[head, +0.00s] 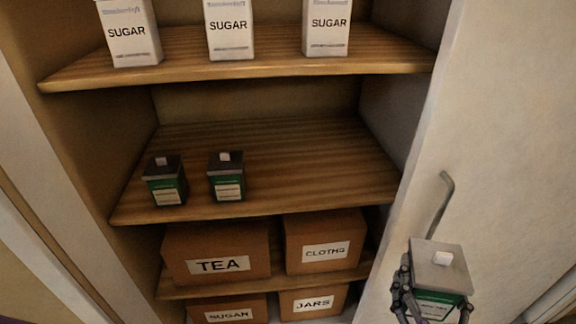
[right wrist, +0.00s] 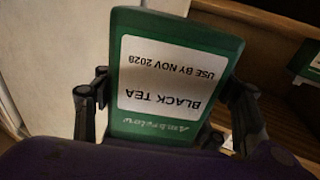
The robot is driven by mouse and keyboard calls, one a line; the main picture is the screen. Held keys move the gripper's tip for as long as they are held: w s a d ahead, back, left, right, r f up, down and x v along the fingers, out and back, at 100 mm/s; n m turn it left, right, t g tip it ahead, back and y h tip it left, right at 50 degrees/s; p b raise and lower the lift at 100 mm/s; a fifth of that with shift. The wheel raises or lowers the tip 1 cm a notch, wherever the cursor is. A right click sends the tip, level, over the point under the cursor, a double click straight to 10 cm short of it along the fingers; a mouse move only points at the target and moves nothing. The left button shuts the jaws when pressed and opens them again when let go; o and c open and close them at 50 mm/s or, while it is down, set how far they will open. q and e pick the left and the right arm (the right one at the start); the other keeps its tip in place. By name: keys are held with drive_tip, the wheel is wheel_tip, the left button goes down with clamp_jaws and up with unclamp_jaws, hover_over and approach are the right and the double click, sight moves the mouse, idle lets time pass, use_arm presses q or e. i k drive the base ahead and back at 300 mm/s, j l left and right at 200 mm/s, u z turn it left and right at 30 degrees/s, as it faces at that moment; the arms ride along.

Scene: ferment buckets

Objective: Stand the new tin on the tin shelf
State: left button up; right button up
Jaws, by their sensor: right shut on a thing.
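My right gripper (head: 432,296) is shut on a green tin with a grey lid (head: 440,264), at the lower right of the head view, in front of the open door. In the right wrist view the tin (right wrist: 172,75) sits between the two fingers (right wrist: 170,105); its white label reads "BLACK TEA, USE BY NOV 2028", upside down. The middle shelf (head: 310,170) bears two similar green tins with dark lids, a left one (head: 165,182) and a right one (head: 226,178), side by side near the front left. My left gripper is not in view.
The right half of the middle shelf is bare. The upper shelf (head: 270,68) holds three sugar packets (head: 231,30). Boxes labelled TEA (head: 190,245) and CLOTHS (head: 322,232) stand below, with more boxes lower. The open door (head: 490,150) with its handle (head: 440,205) is at the right.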

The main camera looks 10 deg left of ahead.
sight(344, 182)
drive_tip(key=i+j, duration=0.7)
